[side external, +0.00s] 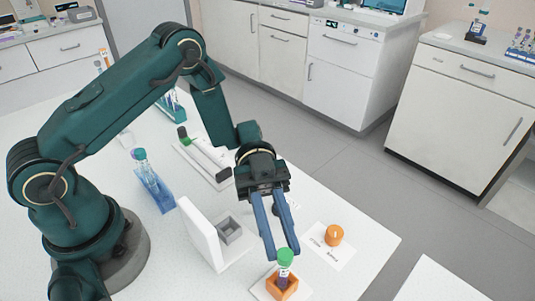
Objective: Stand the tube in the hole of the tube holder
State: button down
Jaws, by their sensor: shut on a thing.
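The tube (284,276), with a green cap and a dark purple lower part, is upright at the bottom centre of the side external view. Its lower end is hidden inside an orange square holder (291,293) on a white plate; I cannot tell whether it touches the bottom. My gripper (281,252) points down from above, its two blue fingers on either side of the capped top, shut on the tube. A grey square block with an open hole (229,231) sits on a white base to the left, beside an upright white panel (201,235).
An orange round object (334,235) sits on a printed white card right of my gripper. A blue rack with a capped tube (154,184) stands at left, and a white tray with a green-and-black item (204,160) lies behind. The table's right edge is near the card.

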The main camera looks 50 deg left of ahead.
jog(key=shift+f, duration=0.4)
jog(key=c, duration=0.7)
grip_release()
jog(key=shift+v, duration=2.6)
